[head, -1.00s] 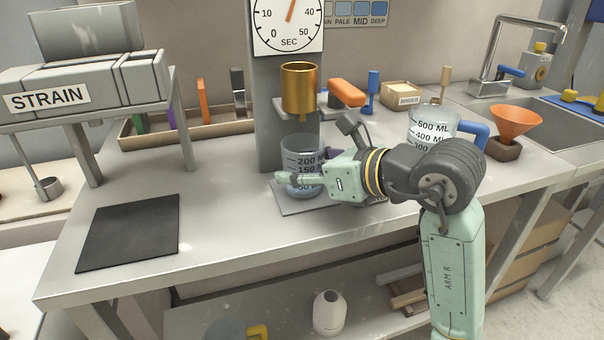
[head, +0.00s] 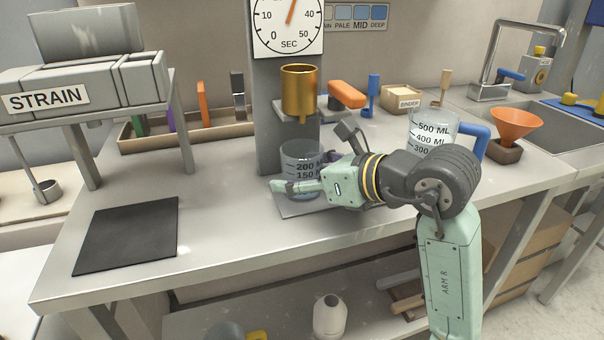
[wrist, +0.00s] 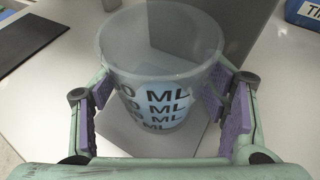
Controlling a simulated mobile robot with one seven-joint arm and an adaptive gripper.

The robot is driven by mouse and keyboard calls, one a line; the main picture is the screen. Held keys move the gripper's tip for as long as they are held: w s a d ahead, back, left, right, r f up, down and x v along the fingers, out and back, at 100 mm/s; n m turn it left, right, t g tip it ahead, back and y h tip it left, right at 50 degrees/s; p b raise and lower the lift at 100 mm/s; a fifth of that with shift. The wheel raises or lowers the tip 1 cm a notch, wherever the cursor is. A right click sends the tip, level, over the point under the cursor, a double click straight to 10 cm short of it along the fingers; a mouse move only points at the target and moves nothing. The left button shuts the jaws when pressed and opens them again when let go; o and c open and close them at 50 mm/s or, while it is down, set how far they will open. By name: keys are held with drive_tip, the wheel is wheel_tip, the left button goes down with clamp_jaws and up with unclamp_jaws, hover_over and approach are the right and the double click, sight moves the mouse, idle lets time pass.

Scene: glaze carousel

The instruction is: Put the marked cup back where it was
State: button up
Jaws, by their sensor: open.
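In the wrist view the cup (wrist: 160,60) sits between the two purple-padded fingers of my gripper (wrist: 165,105). The fingers are open around it; the right pad looks close to or against its wall, and the left pad is apart. In the head view my gripper (head: 296,186) reaches in from the right and hides the cup's lower part.
A gold cup (head: 299,90) sits in a holder on the post above. A larger measuring jug (head: 430,130) with a blue handle stands right, behind my arm. A black mat (head: 127,236) lies left, with bare counter between. The STRAIN rack (head: 85,85) stands at far left.

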drive_tip(key=shift+r, duration=0.1)
drive_tip(key=shift+d+r, duration=0.1)
drive_tip(key=shift+r, duration=0.05)
drive_tip(key=v, duration=1.1)
drive_tip(key=shift+s+d+r, duration=0.2)
drive_tip(key=shift+s, duration=0.1)
